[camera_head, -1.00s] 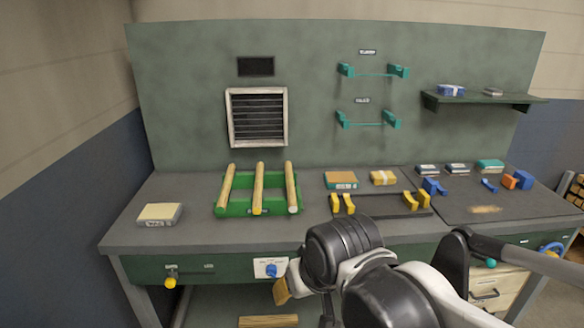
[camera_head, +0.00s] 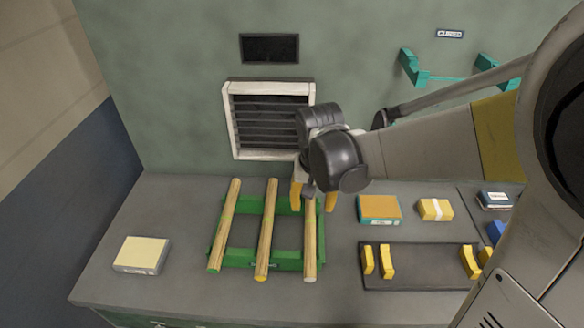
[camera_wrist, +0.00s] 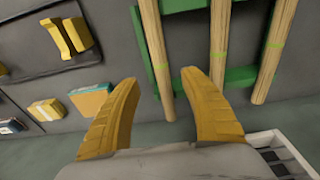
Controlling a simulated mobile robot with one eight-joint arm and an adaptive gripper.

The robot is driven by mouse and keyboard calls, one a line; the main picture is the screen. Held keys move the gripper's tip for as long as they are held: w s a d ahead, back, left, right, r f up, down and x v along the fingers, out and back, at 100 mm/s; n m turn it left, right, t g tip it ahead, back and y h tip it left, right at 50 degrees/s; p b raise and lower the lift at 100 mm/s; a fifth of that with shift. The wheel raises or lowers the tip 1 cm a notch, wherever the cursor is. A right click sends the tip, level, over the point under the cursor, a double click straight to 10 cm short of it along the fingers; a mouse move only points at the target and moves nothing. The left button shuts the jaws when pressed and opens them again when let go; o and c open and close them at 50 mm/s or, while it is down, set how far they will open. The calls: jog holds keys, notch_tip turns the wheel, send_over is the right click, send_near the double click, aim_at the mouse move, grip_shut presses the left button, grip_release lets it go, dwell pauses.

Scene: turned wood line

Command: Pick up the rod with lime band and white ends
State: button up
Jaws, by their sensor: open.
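Three wooden rods lie side by side across a green rack (camera_head: 287,266) in the head view. The right rod (camera_head: 309,245) has a pale, whitish near end; the middle rod (camera_head: 266,230) has a yellowish end, and the left rod (camera_head: 224,225) a green end. In the wrist view the rod at left (camera_wrist: 153,45) shows a faint lime band, as do the other two. My gripper (camera_head: 314,200) is open and empty, with yellow fingers on either side of the right rod's far end. In the wrist view its fingertips (camera_wrist: 160,80) flank that rod; the height gap is unclear.
A white-framed vent (camera_head: 228,120) is on the wall close behind my gripper. An orange-topped box (camera_head: 379,208) and a yellow box (camera_head: 436,209) stand to the right, behind a dark tray with yellow holders (camera_head: 425,270). A cream-topped box (camera_head: 142,253) stands at left.

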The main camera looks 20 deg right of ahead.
aim_at(311, 221)
notch_tip(311, 221, down, 3)
jog(key=shift+s+a+f+b, duration=0.1)
jog(key=shift+f+b, duration=0.05)
jog(key=shift+b, duration=0.35)
jog(key=f+b, duration=0.1)
jog(key=f, duration=0.2)
jog(key=w+f+b, duration=0.1)
jog(key=f+b, duration=0.1)
jog(key=f, duration=0.1)
jog(key=shift+w, duration=0.1)
jog(key=shift+d, duration=0.2)
grip_shut()
